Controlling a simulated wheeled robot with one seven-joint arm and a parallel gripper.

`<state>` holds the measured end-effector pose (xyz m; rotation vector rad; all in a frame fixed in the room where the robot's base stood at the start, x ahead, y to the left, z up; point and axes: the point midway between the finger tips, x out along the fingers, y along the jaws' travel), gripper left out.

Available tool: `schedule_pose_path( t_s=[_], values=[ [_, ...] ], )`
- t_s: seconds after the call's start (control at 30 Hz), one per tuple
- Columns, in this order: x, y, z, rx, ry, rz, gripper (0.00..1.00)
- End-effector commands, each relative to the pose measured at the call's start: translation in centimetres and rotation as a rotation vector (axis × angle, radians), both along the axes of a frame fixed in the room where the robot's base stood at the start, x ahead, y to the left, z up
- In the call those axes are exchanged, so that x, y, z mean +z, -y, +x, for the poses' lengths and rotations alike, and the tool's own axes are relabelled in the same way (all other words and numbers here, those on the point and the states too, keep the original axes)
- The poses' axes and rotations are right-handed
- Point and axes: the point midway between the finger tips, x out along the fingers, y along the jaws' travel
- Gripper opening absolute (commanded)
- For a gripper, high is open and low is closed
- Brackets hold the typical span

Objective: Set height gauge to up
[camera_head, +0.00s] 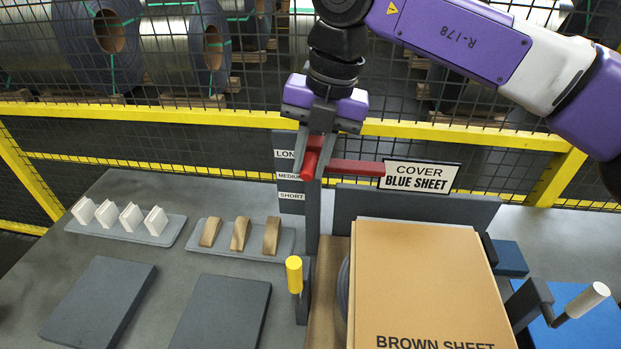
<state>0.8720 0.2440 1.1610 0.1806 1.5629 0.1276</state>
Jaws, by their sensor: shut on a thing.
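The height gauge is a grey upright post (313,220) beside a board (290,208) marked LONG, MEDIUM and SHORT from top to bottom. A red arm (357,168) sticks out to the right from the post, at a height between the LONG and MEDIUM labels in the picture. A red handle (310,163) at its left end points toward me. My gripper (317,155) comes down from above and is shut on the red handle. The fingers partly hide the handle and the top of the post.
A brown sheet carton (420,265) stands to the right, before a COVER BLUE SHEET sign (420,177). A yellow-knobbed lever (294,272) and a white-handled crank (586,299) flank it. White blocks (132,217) and brown wedges (240,234) sit left. A yellow-railed mesh fence (200,115) runs behind.

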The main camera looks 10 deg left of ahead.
Motion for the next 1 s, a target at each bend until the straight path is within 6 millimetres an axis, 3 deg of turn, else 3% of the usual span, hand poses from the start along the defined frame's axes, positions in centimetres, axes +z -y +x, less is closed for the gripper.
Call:
schedule_pose_path(
  t_s=[0.03,0.1,0.3,0.5,0.87,0.9,1.0],
  values=[
    [2.3,0.0,0.2,-0.003,0.009,0.002,0.00],
    [4.0,0.0,0.2,-0.003,0.008,0.002,0.00],
    [7.3,0.0,0.2,-0.002,0.007,0.003,0.00],
    [8.6,0.0,0.2,-0.002,0.006,0.003,0.00],
    [9.0,0.0,0.2,-0.004,0.009,0.006,0.00],
    [9.1,0.0,0.2,-0.004,0.010,0.007,0.24],
    [9.0,0.0,0.2,-0.003,0.008,0.006,0.43]
  ],
)
